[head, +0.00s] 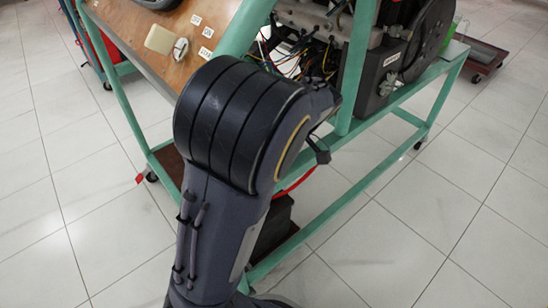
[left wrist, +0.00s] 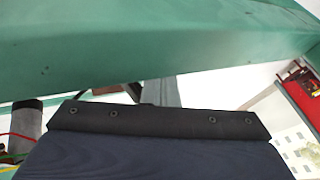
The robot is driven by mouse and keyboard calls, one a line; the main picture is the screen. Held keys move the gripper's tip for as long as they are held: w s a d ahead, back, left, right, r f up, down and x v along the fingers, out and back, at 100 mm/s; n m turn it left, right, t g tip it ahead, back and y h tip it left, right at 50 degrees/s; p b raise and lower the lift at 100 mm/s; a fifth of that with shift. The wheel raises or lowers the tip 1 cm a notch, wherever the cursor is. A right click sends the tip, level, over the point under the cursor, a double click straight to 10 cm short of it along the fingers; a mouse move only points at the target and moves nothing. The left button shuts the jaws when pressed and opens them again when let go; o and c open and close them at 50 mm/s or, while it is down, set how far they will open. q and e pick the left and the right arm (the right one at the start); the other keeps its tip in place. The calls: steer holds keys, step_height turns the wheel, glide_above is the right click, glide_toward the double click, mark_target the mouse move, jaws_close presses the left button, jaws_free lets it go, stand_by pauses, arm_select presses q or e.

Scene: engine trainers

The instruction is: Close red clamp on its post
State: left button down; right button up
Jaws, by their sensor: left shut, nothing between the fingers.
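I cannot make out the red clamp or its post in either view. In the head view a red cable (head: 296,183) curves out from behind my arm, above a dark box (head: 274,226) low in the green frame. My arm hides most of that area, and no gripper shows there. In the left wrist view my left gripper (left wrist: 155,114) shows as a dark body with a black screwed edge. It is shut and empty, just below a broad green beam. My right gripper is in neither view.
The green engine stand (head: 352,70) carries the engine (head: 400,55), loose wires and a wooden panel (head: 205,40). Its green beam (left wrist: 150,55) crosses the left wrist view. A red cart (left wrist: 302,90) shows at that view's right. Tiled floor is clear at front right.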

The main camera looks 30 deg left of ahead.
arm_select(q)
steer(key=shift+b+x, duration=0.5)
steer(key=shift+x, duration=0.9)
